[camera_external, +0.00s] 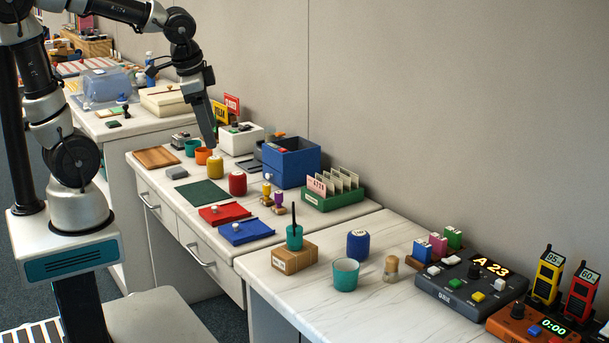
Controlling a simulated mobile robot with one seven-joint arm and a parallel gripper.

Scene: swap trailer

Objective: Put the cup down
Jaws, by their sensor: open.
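My gripper (215,148) points down over the middle table, its tips just above a yellow cylinder and close to the right of an orange cup (202,157). I see nothing held in it, and its jaws are open; their gap is too small to make out here. The orange cup stands upright on the table. A teal cup (191,148) stands just behind and left of it. Another teal cup (345,277) stands upright and empty on the near table, far from my gripper. The frame does not tell which cup the task means.
A yellow cylinder (215,171) and a red cylinder (237,185) stand near my gripper. A wooden board (156,157) and a dark green mat (202,193) lie nearby. A blue box (290,162) and a green card holder (332,193) stand along the wall side.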

